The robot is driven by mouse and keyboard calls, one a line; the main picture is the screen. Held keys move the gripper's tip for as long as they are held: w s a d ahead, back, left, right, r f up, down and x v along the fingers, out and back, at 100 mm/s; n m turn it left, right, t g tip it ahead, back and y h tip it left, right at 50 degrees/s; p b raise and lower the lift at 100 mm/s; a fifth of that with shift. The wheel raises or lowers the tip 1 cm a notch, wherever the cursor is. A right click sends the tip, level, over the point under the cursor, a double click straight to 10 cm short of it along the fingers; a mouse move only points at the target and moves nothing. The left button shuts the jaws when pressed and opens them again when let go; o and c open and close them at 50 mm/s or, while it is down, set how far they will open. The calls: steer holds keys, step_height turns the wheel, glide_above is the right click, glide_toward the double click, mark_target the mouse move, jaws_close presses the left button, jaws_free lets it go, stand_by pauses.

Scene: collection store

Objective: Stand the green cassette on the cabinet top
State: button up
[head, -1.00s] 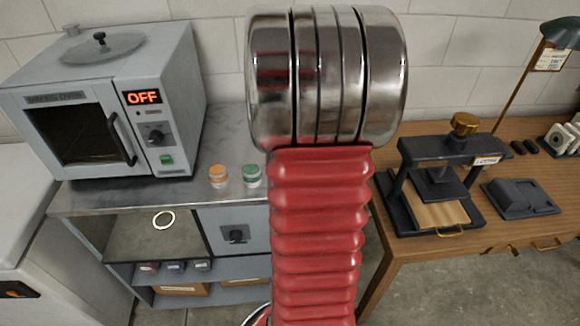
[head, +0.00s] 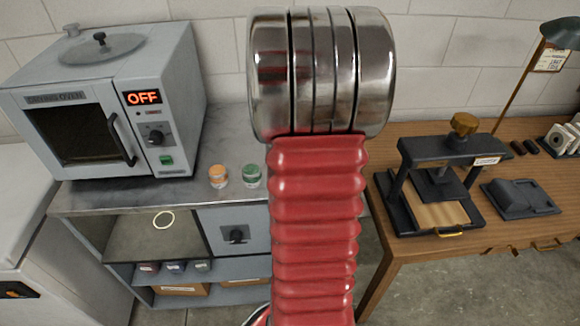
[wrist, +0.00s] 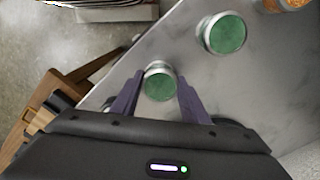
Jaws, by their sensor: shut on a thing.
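The green cassette (wrist: 159,84), round with a green top and pale rim, is between the two purple fingers of my gripper (wrist: 160,92) in the wrist view. My gripper is shut on it. The cassette looks upright, over the grey marbled cabinet top (wrist: 255,85) near its edge; I cannot tell whether it touches the surface. The cabinet top also shows in the head view (head: 190,195), where my arm hides the gripper and the held cassette.
A second green-topped cassette (wrist: 224,34) stands close by, with an orange one (head: 217,176) beside it. A drying oven (head: 100,100) fills the cabinet top's left. A wooden desk with a press (head: 440,180) stands right, across a gap.

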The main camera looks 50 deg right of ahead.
steer(key=o, duration=1.1)
steer(key=shift+r, duration=0.1)
step_height(320, 180, up, 12)
stand_by(0.6)
steer(key=w+a+r+n+t+h, duration=0.15)
steer(key=a+n, duration=0.55)
steer(key=a, duration=0.7)
steer(key=w+a+r+n+t, duration=0.15)
steer(key=a+n, duration=0.55)
steer(key=a, duration=0.7)
steer(key=s+a+n+t, duration=0.1)
steer(key=a+n, duration=0.1)
steer(key=a, duration=0.1)
steer(key=s+a+f+n+y, duration=0.1)
steer(key=s+a+n, duration=0.1)
steer(key=s+a+n+t, duration=0.1)
steer(key=a, duration=0.2)
steer(key=shift+s+a+f+n+t+y, duration=0.25)
steer(key=shift+s+a+f+n+t, duration=0.05)
steer(key=shift+s+a+n, duration=0.1)
